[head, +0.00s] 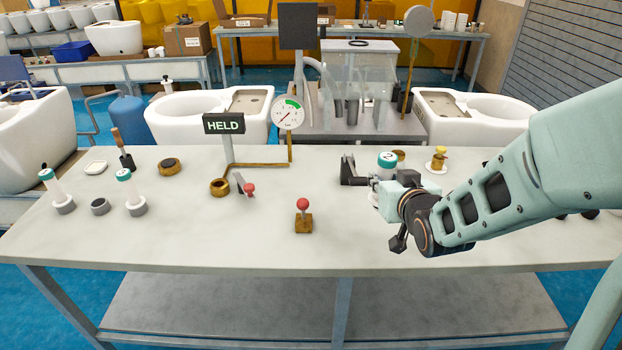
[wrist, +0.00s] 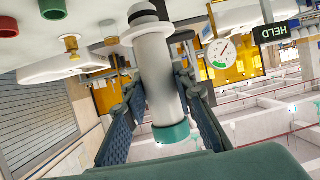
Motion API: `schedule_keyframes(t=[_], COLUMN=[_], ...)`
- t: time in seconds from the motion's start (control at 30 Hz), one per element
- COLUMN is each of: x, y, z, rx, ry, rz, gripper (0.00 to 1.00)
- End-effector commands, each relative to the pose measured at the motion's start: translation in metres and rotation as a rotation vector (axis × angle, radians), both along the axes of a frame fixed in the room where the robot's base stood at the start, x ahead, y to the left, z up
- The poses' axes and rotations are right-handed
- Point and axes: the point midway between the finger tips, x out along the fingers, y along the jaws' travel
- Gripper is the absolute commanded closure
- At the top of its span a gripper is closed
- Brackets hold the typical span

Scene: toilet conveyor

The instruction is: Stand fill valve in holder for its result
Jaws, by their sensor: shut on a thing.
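My gripper (head: 372,178) is shut on a white fill valve with a teal cap (head: 387,159) above the right part of the bench. In the wrist view, which looks upside down, the valve's white body (wrist: 158,75) lies between my gripper's two dark fingers (wrist: 163,105). Its teal cap points down in that picture, and a dark ring shows near its other end. A green holder (wrist: 52,9) and a red holder (wrist: 78,27) show at the upper left of the wrist view. I cannot make them out in the head view. A sign reads HELD (head: 224,123).
Two other teal-capped valves (head: 48,184) (head: 127,185) stand in grey cups at the left, with an empty grey cup (head: 100,206) between them. A brass ring (head: 219,187), gauge (head: 289,112) and red-knobbed levers (head: 303,204) (head: 249,189) occupy the middle. The front bench strip is clear.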

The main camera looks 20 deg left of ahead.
Motion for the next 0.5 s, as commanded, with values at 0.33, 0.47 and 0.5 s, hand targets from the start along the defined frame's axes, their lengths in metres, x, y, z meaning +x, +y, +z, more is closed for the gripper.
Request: schedule_keyframes(t=[0.33, 0.47, 0.5], x=[0.038, 0.046, 0.049], y=[-0.124, -0.152, -0.160], z=[0.007, 0.008, 0.009], rx=[0.001, 0.001, 0.001], ry=[-0.001, -0.002, -0.002], rz=[-0.287, -0.351, -0.370], gripper=[1.00, 1.00, 1.00])
